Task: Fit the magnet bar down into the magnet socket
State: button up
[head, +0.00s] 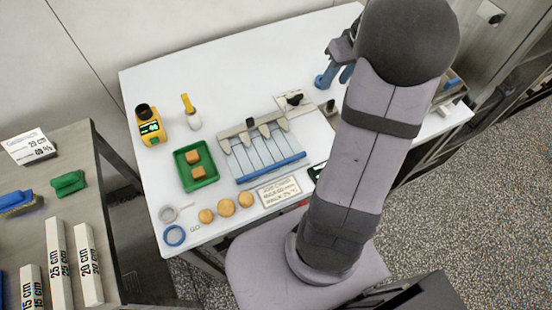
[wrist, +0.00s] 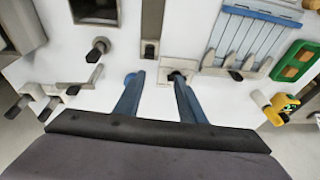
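My gripper (wrist: 157,82) is open, with two blue fingers spread apart and nothing seen between them. In the head view it (head: 335,78) hangs over the back part of the table, partly hidden by my arm. A pale plate with a black knob (head: 294,99) lies left of it; in the wrist view this knob (wrist: 178,75) is beside the right fingertip. A grey block with a dark slot (wrist: 149,50) lies beyond the fingers; it also shows in the head view (head: 330,107). I cannot tell for sure which part is the magnet bar or the magnet socket.
A slatted panel with a blue bar (head: 270,167) fills the table's middle. A green tray (head: 210,179), yellow device (head: 151,130) and round biscuits (head: 226,207) lie left and front. In the wrist view, a grey-rimmed dark box (wrist: 93,12) and black-handled pieces (wrist: 98,48) stand left.

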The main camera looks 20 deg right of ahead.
jog(key=s+a+f+g, duration=0.1)
jog(key=s+a+f, duration=0.1)
jog(key=a, duration=0.6)
jog(key=s+a+f+g, duration=0.1)
jog(key=s+a+f, duration=0.15)
jog(key=a, duration=0.65)
jog(key=shift+g+h, duration=0.4)
jog(key=shift+g, duration=0.1)
jog(key=s+a+f, duration=0.1)
jog(key=s+a, duration=0.1)
jog(key=s, duration=0.1)
jog(key=s+a, duration=0.3)
jog(key=s+a+f, duration=0.1)
jog(key=s+a, duration=0.1)
jog(key=s, duration=0.1)
jog(key=shift+a+f, duration=0.3)
jog(key=shift+a, duration=0.1)
